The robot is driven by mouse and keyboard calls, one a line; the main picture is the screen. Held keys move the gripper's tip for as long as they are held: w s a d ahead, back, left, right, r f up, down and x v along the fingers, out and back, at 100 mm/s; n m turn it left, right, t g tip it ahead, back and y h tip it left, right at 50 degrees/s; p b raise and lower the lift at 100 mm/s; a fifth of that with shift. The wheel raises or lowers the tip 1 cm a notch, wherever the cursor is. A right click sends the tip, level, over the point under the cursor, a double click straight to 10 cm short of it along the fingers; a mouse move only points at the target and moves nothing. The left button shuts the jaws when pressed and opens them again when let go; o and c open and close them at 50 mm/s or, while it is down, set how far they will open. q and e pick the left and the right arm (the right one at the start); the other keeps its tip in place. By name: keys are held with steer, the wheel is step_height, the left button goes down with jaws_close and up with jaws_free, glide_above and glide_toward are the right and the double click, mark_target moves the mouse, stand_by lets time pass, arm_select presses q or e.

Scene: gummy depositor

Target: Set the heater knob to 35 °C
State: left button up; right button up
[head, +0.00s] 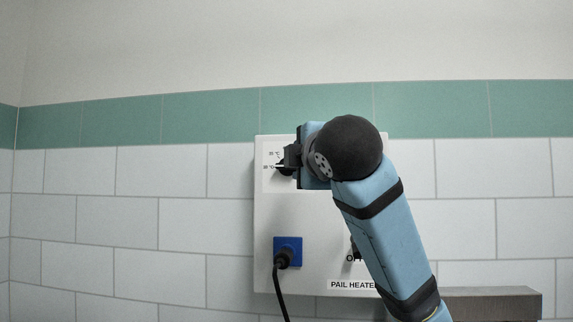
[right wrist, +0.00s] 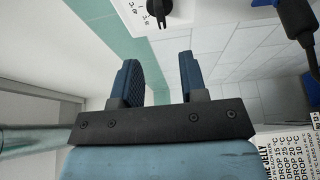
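The heater box (head: 320,220) is a white panel on the tiled wall, labelled PAIL HEATER. Its black knob (head: 284,169) is at the upper left of the panel, partly hidden by my right gripper (head: 292,155). Small temperature marks stand left of the knob, too small to read surely. In the right wrist view the knob (right wrist: 158,8) is at the top edge, cut off by the frame. It lies beyond the two blue fingertips, roughly in line with the gap between them. There my right gripper (right wrist: 158,60) is open and empty, apart from the knob. My left gripper is not in view.
A blue socket (head: 288,244) with a black plug and cable is at the panel's lower left. A black switch (head: 355,250) near an OFF label is partly behind my right arm. A grey ledge (head: 490,302) is at lower right. The wall to the left is clear.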

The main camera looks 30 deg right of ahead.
steer(key=p, duration=0.3)
glide_toward(285, 172)
steer(key=r+x, duration=0.1)
steer(key=x, duration=0.5)
steer(key=shift+w+d, duration=0.15)
steer(key=shift+w, duration=0.3)
steer(key=shift+c, duration=0.4)
steer(key=shift+r, duration=0.1)
jaws_close()
